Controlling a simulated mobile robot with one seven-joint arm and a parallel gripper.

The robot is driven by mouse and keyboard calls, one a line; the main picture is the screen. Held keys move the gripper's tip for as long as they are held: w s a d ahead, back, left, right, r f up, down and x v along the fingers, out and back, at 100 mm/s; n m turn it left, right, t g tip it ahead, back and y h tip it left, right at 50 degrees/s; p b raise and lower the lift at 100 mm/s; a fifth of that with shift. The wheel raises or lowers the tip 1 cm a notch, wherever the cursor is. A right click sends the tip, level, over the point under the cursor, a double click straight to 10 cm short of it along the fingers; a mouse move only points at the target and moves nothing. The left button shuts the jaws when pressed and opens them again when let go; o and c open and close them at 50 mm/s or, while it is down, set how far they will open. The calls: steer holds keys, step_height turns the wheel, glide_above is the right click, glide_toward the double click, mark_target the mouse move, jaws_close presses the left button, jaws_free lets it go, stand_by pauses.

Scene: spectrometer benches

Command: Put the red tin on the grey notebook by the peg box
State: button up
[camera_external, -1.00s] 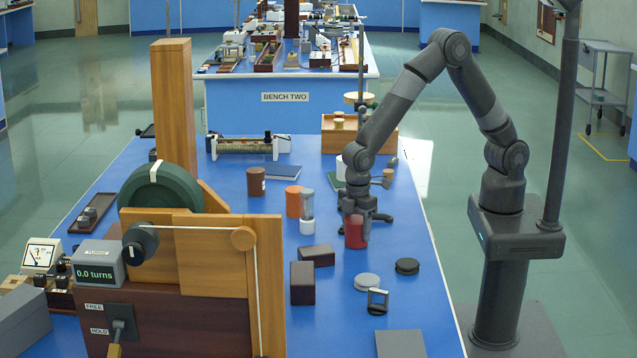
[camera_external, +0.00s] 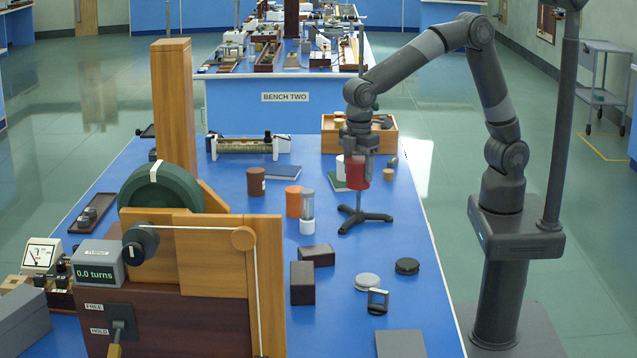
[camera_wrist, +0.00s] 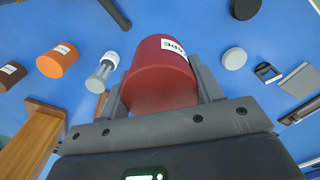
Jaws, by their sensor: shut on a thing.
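My gripper (camera_external: 357,165) is shut on the red tin (camera_external: 357,174) and holds it upright above the bench, over the black stand's feet. The tin with its white label also fills the middle of the wrist view (camera_wrist: 160,75), between my fingers. A flat grey notebook-like slab (camera_external: 400,344) lies at the near right of the bench. A green notebook (camera_external: 337,184) shows partly behind the tin. An open wooden box (camera_external: 335,143) with round-headed pieces stands at the back; I cannot tell whether it is the peg box.
A black stand (camera_external: 366,216) spreads its feet below the tin. An orange tin (camera_external: 293,201), a clear cylinder with a white base (camera_external: 307,226) and a brown tin (camera_external: 256,181) stand to the left. Dark boxes (camera_external: 302,283) and a grey disc (camera_external: 367,282) lie nearer.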

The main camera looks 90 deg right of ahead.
steer(key=w+a, duration=0.1)
steer(key=a, duration=1)
glide_above(413, 333)
steer(key=shift+n, duration=0.3)
step_height(413, 333, down, 12)
steer(key=shift+w+d+r, duration=0.1)
steer(key=shift+w+r, duration=0.05)
steer(key=shift+a+f, duration=0.2)
steer(key=shift+f, duration=1.9)
steer(key=shift+f, duration=0.1)
steer(key=o, duration=1)
steer(key=shift+o, duration=0.2)
